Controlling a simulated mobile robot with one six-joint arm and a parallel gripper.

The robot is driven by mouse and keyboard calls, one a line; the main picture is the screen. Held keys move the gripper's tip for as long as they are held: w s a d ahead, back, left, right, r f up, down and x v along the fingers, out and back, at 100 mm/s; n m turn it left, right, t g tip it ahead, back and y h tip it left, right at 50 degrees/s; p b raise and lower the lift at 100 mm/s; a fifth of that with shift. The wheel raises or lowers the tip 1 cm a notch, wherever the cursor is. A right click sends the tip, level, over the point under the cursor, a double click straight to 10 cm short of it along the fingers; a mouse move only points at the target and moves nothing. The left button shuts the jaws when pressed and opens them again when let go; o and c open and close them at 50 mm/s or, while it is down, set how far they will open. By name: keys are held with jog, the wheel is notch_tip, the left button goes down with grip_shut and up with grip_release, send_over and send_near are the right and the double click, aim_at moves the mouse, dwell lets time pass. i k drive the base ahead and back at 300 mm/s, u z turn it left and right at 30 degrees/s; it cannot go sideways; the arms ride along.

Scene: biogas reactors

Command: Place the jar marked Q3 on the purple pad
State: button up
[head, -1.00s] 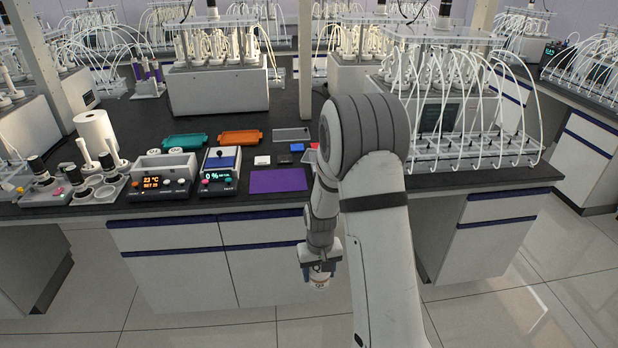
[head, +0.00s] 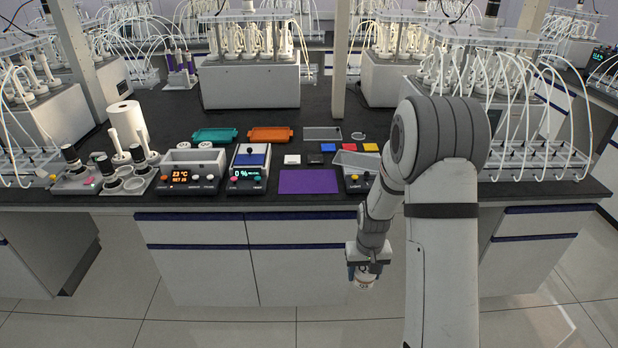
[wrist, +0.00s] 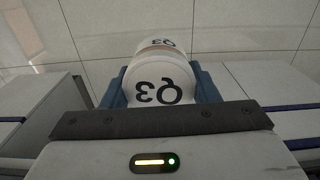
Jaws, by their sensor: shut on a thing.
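My gripper (head: 366,264) is shut on a white jar (head: 364,281) below the bench top, in front of the cabinets. In the wrist view the jar (wrist: 160,82) shows a dark Q3 on its lid and again on its side, between the blue fingers of my gripper (wrist: 160,88). The purple pad (head: 308,181) lies flat and bare at the bench's front edge, up and to the left of my gripper in the head view. The jar is apart from the pad.
Left of the pad stands a device reading 0 % (head: 249,170). Right of it is another device with a grey tray (head: 358,163), partly hidden by my arm. Small white, black, blue, red and yellow pieces lie behind. The floor in front is clear.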

aim_at(308, 180)
jog(key=i, duration=1.9)
jog(key=u, duration=0.05)
